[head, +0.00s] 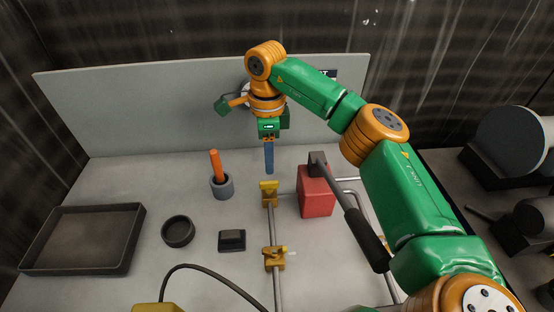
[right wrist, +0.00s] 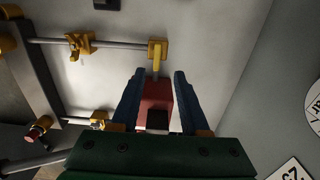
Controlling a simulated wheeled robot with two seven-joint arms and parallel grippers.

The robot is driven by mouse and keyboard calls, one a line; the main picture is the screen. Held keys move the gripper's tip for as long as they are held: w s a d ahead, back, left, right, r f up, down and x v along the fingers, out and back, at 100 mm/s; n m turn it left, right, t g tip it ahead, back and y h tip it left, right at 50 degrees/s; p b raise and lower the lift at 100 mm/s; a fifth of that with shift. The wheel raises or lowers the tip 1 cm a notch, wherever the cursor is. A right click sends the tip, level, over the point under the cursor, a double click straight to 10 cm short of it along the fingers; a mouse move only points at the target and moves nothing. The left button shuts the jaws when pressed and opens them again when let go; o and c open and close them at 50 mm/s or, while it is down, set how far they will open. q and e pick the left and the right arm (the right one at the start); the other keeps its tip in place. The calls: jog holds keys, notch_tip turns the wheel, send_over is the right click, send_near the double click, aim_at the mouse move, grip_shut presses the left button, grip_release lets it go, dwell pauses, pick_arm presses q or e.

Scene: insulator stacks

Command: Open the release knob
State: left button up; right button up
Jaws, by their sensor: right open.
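My right gripper (head: 269,172) hangs fingers-down in the head view, just behind the upper yellow clamp (head: 269,192) on the metal rail. In the right wrist view its two blue fingers (right wrist: 157,80) stand apart, with nothing held between them. A yellow clamp (right wrist: 157,50) on the rail shows beyond the fingertips. A second yellow clamp (head: 274,258) sits nearer on the same rail. A small red knob-like part (right wrist: 38,128) shows at the left of the right wrist view. I cannot tell which part is the release knob. My left gripper is out of view.
A red block (head: 315,192) stands right of the rail, with a grey-headed, black-handled tool (head: 353,205) across it. A grey cup (head: 221,186) with an orange stick, a black bowl (head: 178,232), a dark block (head: 231,240) and a black tray (head: 82,240) stand left. A grey panel (head: 150,110) rises behind.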

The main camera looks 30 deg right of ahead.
aim_at(269, 181)
jog(key=f, duration=0.4)
jog(key=f+p, duration=0.1)
jog(key=shift+s+a+f, duration=0.3)
jog(key=shift+f, duration=0.1)
jog(key=shift+w+d+f, duration=0.1)
jog(key=shift+f, duration=0.4)
grip_shut()
